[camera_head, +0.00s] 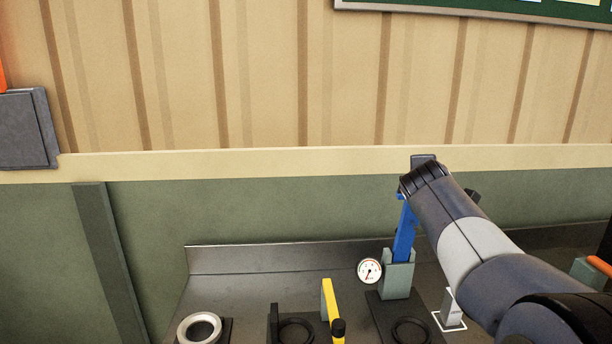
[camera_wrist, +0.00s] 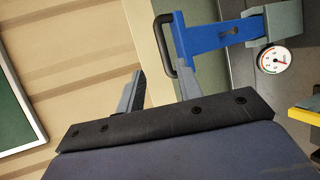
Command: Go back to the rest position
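My arm reaches in from the lower right of the head view, and my gripper (camera_wrist: 159,68) shows best in the wrist view. Its two grey fingers stand apart with nothing between them. A blue lever (camera_head: 405,235) stands upright in a grey-green base on the bench, just below my wrist in the head view. The lever also shows in the wrist view (camera_wrist: 205,38), with a black handle (camera_wrist: 163,45) close to the right finger. I cannot tell whether they touch. In the head view, my wrist hides the lever's top and most of my gripper.
A pressure gauge (camera_head: 369,271) sits beside the lever base. A yellow lever (camera_head: 329,300), black rings and a pale ring (camera_head: 199,328) are on the metal bench (camera_head: 260,258). A grey box (camera_head: 26,128) hangs on the left wall. A green board (camera_head: 480,8) hangs top right.

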